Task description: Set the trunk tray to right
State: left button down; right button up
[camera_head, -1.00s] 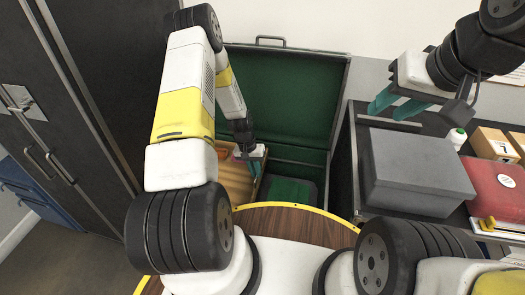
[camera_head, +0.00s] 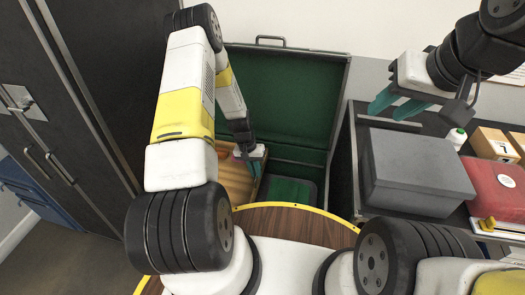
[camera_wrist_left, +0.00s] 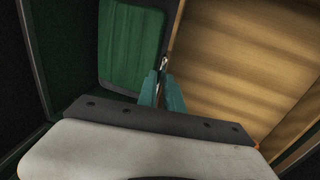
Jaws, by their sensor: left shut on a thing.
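The open trunk (camera_head: 293,95) has a dark green lining and a raised lid. The tan, wood-coloured trunk tray (camera_head: 233,183) sits at the left of its opening, partly hidden by my left arm. My left gripper (camera_head: 257,170) is shut at the tray's right edge. In the left wrist view its fingertips (camera_wrist_left: 162,88) meet by a small metal piece at the edge of the tray (camera_wrist_left: 245,60). A green padded surface (camera_wrist_left: 132,45) lies left of the fingers. My right gripper (camera_head: 394,106) is open and empty, above the grey box.
A grey box (camera_head: 415,180), a red case (camera_head: 497,185), cardboard boxes (camera_head: 495,145) and a small white bottle (camera_head: 456,138) stand on the right-hand surface. A round wooden table (camera_head: 290,225) with a yellow rim is in front. A dark cabinet (camera_head: 90,90) stands at the left.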

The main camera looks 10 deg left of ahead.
dwell(0.4)
pick_arm(q)
jog(key=s+d, duration=0.1)
jog(key=d, duration=2.6)
jog(key=shift+d, duration=0.25)
jog(key=shift+d, duration=0.1)
jog(key=c, duration=1.6)
grip_release()
jog(key=shift+o, duration=0.6)
jog(key=shift+r, duration=0.1)
jog(key=shift+r, duration=0.3)
notch_tip(320, 180, up, 7)
jog(key=a, duration=0.1)
jog(key=shift+a, duration=0.3)
